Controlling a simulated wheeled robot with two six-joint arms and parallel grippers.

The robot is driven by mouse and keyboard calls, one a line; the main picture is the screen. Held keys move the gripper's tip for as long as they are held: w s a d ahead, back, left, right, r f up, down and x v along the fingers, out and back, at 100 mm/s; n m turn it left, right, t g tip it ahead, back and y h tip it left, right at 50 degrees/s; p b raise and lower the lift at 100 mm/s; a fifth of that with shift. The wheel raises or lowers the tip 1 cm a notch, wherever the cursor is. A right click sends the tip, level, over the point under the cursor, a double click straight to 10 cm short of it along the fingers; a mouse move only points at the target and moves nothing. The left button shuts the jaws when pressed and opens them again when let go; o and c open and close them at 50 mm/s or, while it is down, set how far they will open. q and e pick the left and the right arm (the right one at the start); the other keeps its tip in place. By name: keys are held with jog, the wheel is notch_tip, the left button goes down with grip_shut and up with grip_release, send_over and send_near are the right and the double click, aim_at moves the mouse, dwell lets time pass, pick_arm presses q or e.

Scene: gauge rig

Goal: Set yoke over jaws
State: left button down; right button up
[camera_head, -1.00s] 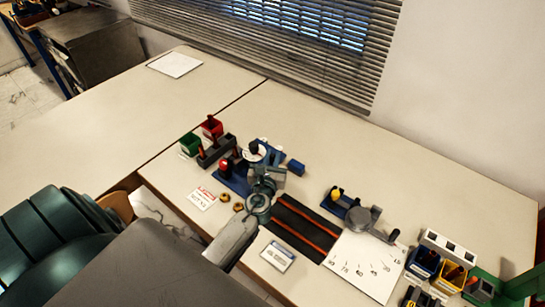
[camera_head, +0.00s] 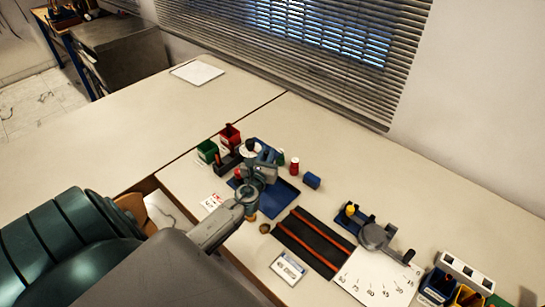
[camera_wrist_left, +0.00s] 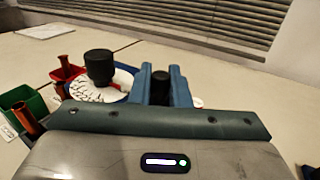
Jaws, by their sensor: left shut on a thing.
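The blue yoke (camera_wrist_left: 182,90) shows in the left wrist view as two upright prongs beyond my gripper's teal edge. A black knob shows between the prongs; I cannot tell how far behind them it lies. My left gripper (camera_head: 264,173) is shut on the yoke, which also shows in the head view (camera_head: 268,154). It is over the back left part of the blue base plate (camera_head: 277,203), close to a white dial (camera_wrist_left: 112,88) with a black knob. The jaws cannot be made out; the gripper and yoke cover that area. My right gripper is out of view.
A red-and-white bottle (camera_head: 295,163) and a blue block (camera_head: 312,180) stand right of the gripper. Green (camera_head: 207,151) and red (camera_head: 230,136) bins stand behind left. A black track with orange strips (camera_head: 313,243) lies front right.

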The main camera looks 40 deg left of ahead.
pick_arm(q)
jog(key=shift+a, duration=0.1)
jog(key=c, duration=1.6)
grip_release()
jog(key=shift+o, duration=0.7)
jog(key=shift+a, duration=0.2)
jog(key=shift+s+d, duration=0.2)
jog(key=shift+s, duration=0.05)
jog(key=b+v, duration=0.2)
jog(key=v, duration=0.8)
jog(key=shift+s+b, duration=0.15)
jog(key=shift+b, duration=0.15)
jog(key=shift+f, duration=0.1)
